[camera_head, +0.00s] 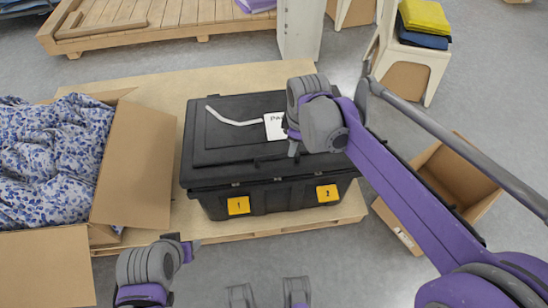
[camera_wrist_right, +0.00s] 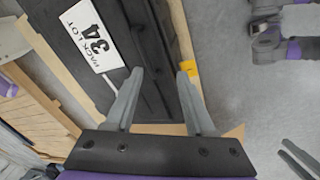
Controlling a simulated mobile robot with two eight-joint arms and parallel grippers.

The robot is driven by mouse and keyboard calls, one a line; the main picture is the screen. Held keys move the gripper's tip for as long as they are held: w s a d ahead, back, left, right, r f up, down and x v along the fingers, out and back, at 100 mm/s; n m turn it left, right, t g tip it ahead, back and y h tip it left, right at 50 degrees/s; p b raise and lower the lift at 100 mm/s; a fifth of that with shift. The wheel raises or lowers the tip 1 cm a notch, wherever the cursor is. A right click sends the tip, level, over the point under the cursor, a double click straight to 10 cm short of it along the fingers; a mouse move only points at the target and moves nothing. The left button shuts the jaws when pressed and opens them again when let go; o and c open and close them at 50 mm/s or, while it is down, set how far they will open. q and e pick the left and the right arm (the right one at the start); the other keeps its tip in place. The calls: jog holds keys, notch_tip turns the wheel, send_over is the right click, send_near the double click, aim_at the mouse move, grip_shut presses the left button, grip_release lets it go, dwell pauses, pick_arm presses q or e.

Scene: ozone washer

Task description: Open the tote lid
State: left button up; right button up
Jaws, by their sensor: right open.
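The black tote (camera_head: 225,190) stands on a wooden pallet in the middle of the head view. Its black lid (camera_head: 215,150) lies flat and looks closed. The lid carries a white label (camera_head: 273,126), readable in the right wrist view as "PACK LOT 34" (camera_wrist_right: 92,38), and a white strip (camera_head: 235,119). My right gripper (camera_head: 292,150) is over the tote's front part. In the right wrist view its fingers (camera_wrist_right: 160,74) are apart and empty, with black tote between them; contact is unclear. My left gripper (camera_head: 188,244) is low, in front of the tote; its jaws are unclear.
Yellow tags (camera_head: 238,205) mark the tote's front. An open cardboard box (camera_head: 135,165) with floral cloth stands close at left. Another open box (camera_head: 455,180) is at right, partly behind my arm. A stool (camera_head: 415,65) holds folded cloths. Grey floor in front is clear.

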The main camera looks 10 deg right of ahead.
aim_at(276, 155)
jog(key=w+a+f+n+g+b, duration=0.1)
jog(key=w+a+f+n+b, duration=0.35)
jog(key=w+f, duration=0.45)
jog(key=shift+n, duration=0.25)
jog(key=f, duration=0.3)
jog(key=f+b, duration=0.1)
jog(key=f, duration=0.3)
jog(key=w+d+f+b, duration=0.1)
jog(key=f, duration=0.2)
jog(key=shift+f, duration=0.25)
pick_arm(q)
notch_tip(276, 155, down, 9)
jog(key=w, duration=0.1)
jog(key=shift+w+f, duration=0.2)
jog(key=shift+w, duration=0.1)
pick_arm(e)
grip_shut()
jog(key=shift+w+r, duration=0.1)
